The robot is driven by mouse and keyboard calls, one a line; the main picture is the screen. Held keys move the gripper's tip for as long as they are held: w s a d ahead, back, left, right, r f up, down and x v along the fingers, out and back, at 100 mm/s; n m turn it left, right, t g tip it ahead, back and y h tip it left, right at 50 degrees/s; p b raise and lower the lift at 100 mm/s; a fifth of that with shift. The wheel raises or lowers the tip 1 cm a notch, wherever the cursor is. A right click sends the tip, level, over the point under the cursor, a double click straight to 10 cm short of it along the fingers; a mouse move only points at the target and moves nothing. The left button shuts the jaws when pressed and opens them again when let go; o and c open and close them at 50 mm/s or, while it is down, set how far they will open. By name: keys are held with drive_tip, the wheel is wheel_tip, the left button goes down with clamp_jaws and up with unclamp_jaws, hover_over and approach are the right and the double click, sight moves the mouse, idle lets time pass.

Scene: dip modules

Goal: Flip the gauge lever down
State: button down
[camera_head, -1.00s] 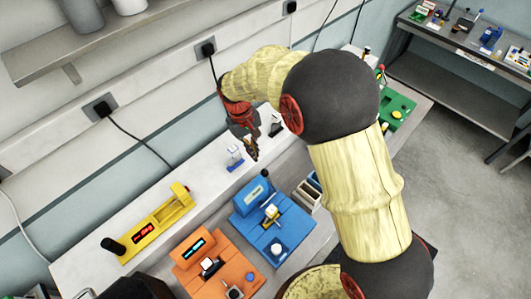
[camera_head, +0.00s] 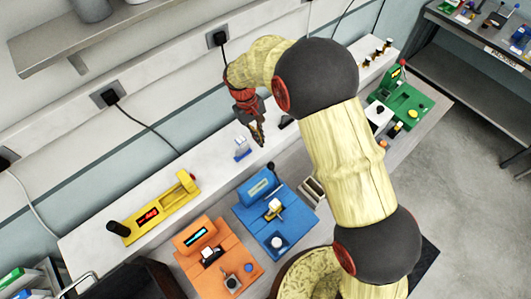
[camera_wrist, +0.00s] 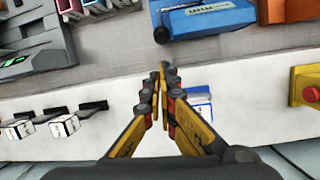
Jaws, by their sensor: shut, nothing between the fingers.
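My gripper (camera_head: 260,143) is shut and empty, pointing down over the pale ledge. In the wrist view its fingertips (camera_wrist: 165,70) meet with nothing between them. A small blue-and-white piece (camera_head: 242,148) stands on the ledge just left of the fingers; it also shows in the wrist view (camera_wrist: 199,102), partly behind a finger. Black levers with white marked cube ends (camera_wrist: 64,124) show at the left of the wrist view. I cannot tell for sure which part is the gauge lever. The blue module (camera_head: 259,188) with a display lies in front of my gripper.
A yellow module (camera_head: 158,208) with a red display lies on the ledge at left. An orange module (camera_head: 222,256) sits beside the blue one. A green module (camera_head: 408,97) is at far right behind my arm. Cables hang from wall sockets (camera_head: 110,97).

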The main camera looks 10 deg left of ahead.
drive_tip(key=p+x, duration=0.1)
drive_tip(key=x, duration=0.9)
drive_tip(key=shift+s, duration=0.1)
drive_tip(key=shift+r, duration=0.1)
